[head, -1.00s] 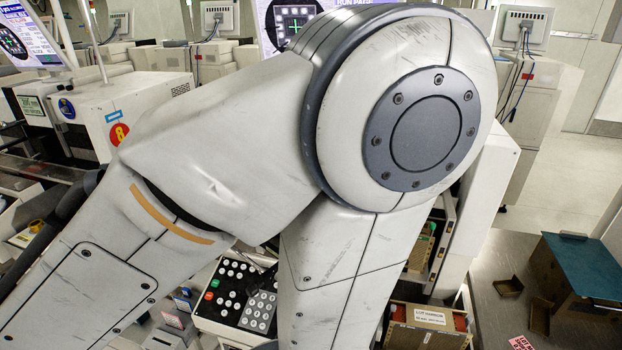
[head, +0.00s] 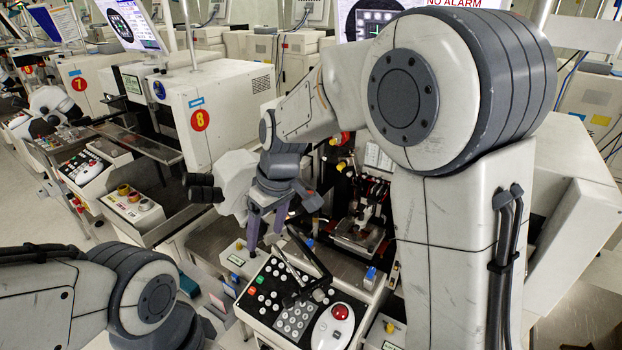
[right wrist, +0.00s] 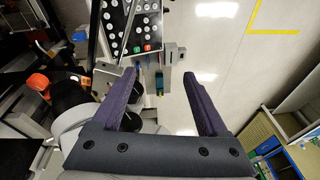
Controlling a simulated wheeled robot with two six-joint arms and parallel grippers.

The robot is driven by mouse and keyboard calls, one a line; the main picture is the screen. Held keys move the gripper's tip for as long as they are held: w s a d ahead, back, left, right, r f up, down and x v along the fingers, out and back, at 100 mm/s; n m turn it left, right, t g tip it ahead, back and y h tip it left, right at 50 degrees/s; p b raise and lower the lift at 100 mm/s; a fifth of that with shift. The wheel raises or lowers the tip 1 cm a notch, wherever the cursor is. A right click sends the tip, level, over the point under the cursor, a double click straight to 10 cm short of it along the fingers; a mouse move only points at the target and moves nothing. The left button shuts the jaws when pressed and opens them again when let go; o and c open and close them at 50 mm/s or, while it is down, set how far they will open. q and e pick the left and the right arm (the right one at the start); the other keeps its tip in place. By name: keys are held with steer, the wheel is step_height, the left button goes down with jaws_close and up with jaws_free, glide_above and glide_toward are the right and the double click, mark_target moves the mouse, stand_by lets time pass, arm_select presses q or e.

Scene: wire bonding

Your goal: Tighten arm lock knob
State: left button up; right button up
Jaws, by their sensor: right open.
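My right gripper (head: 264,238) hangs open and empty above the front of the bonding machine, left of the button panel (head: 290,305). In the right wrist view its two purple fingers (right wrist: 160,80) are wide apart with nothing between them. An orange knob (right wrist: 38,82) shows at the left of that view, beside black eyepieces (right wrist: 72,95), well outside the fingers. I cannot tell for sure whether it is the arm lock knob. My left arm shows at the lower left of the head view; its gripper is out of view.
The microscope's white body (head: 236,180) with dark eyepieces stands close beside my right gripper. A dark lever rises over the button panel, near a white mouse-like device (head: 333,325) with a red top. A white machine marked 8 (head: 215,110) stands left. Floor is open at far left.

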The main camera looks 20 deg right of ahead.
steer(key=w+d+t+p, duration=0.2)
steer(key=w+d, duration=1.6)
steer(key=d, duration=0.2)
steer(key=shift+n, duration=0.5)
steer(key=p+x, duration=0.1)
steer(key=x, duration=0.2)
steer(key=p+x, duration=0.2)
steer(key=x, duration=0.1)
steer(key=p+x, duration=0.1)
steer(key=x, duration=0.2)
steer(key=shift+w+a+r, duration=0.15)
steer(key=shift+w+a, duration=0.25)
arm_select(q)
step_height(320, 180, up, 8)
steer(key=shift+p, duration=0.3)
arm_select(e)
steer(key=shift+w+a+f, duration=0.1)
steer(key=shift+w+f, duration=0.1)
steer(key=shift+f, duration=0.4)
arm_select(q)
steer(key=shift+f, duration=0.1)
arm_select(e)
jaws_close()
